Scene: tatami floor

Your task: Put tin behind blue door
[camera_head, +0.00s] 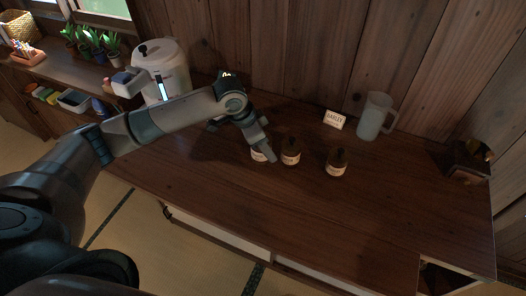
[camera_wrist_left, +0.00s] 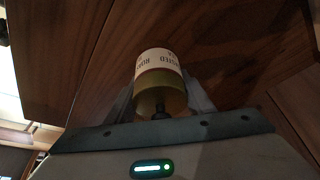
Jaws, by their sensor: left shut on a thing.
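My left gripper (camera_head: 264,150) reaches in from the left over the wooden counter and is shut on a tin (camera_head: 258,155). In the left wrist view the tin (camera_wrist_left: 160,85) sits between the fingers, with a yellowish body, a cream label with dark lettering and a small dark knob towards me. In the head view it is mostly hidden by the gripper, and I cannot tell whether it touches the counter. Two similar brown tins with pale labels stand to its right, one close by (camera_head: 290,156) and one farther off (camera_head: 337,166). No blue door is clearly visible. My right gripper is out of view.
The counter (camera_head: 400,215) is clear in front and to the right. A barley sign (camera_head: 334,119) and a translucent jug (camera_head: 374,118) stand at the back. A white dispenser (camera_head: 165,65) is behind my arm. A pale cabinet panel (camera_head: 220,235) is below the counter's front edge.

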